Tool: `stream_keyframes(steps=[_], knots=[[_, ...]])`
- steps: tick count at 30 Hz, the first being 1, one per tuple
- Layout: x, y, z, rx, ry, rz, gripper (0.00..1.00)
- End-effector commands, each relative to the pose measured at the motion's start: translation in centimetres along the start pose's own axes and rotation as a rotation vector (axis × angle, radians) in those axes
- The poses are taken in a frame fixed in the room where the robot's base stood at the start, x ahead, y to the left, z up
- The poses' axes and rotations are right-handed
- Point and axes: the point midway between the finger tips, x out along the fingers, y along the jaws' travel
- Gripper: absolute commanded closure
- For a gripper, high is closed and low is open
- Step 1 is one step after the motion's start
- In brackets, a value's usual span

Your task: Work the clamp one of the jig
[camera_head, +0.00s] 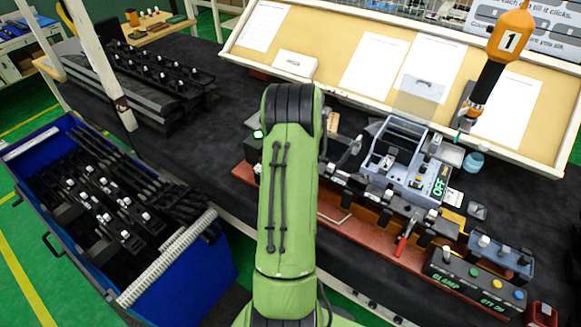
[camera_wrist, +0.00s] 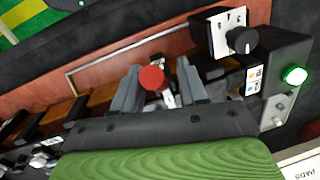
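The jig is a long red-brown base (camera_head: 337,219) carrying a row of dark clamps and brown blocks, right of my arm in the head view. In the wrist view, a clamp's round red knob (camera_wrist: 152,78) shows between the two grey fingers of my gripper (camera_wrist: 160,84). The fingers stand apart with a gap on the right side of the knob; I cannot tell whether the left finger touches it. A second red clamp handle (camera_head: 405,238) stands tilted farther right along the jig. My arm hides my gripper and the left part of the jig in the head view.
A control box with a black dial (camera_wrist: 243,40) and a lit green lamp (camera_wrist: 295,75) stands close by the fingers. A box marked CLAMP (camera_head: 470,287) sits at the jig's right end. A blue bin (camera_head: 190,272) of black trim parts is at left.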

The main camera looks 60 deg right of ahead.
Motion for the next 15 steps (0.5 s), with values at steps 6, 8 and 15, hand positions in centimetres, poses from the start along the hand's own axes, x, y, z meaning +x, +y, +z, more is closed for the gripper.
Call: stream_keyframes(steps=[6,8,15], knots=[[-1.1,-0.1,0.0,0.000,0.002,-0.002,0.58],[-2.4,-0.1,-0.1,0.000,0.004,-0.004,0.58],[-9.3,0.0,-0.1,0.001,0.004,-0.004,0.58]])
